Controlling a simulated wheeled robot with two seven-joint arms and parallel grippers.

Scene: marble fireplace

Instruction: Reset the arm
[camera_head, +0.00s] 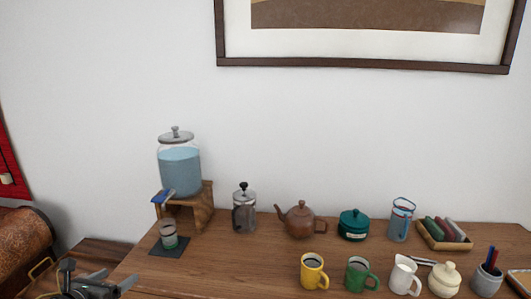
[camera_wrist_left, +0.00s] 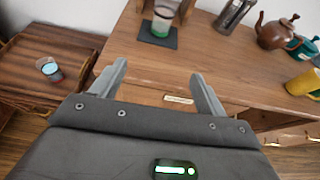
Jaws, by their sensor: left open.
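My left gripper (camera_head: 108,280) shows at the bottom left of the head view, beside the left front edge of the wooden table (camera_head: 225,270). In the left wrist view its two fingers (camera_wrist_left: 160,72) are spread apart with nothing between them. They point towards the table's front edge, and a pale label (camera_wrist_left: 178,99) on the table front shows between them. Most of the left arm is out of view. My right gripper is not in view.
A glass (camera_head: 168,236) stands on a dark mat (camera_head: 160,250) near the left gripper. A blue-filled dispenser (camera_head: 180,172) sits on a wooden stand behind. A lower side table (camera_wrist_left: 35,75) holds a cup (camera_wrist_left: 50,68). Mugs and pots fill the table's right.

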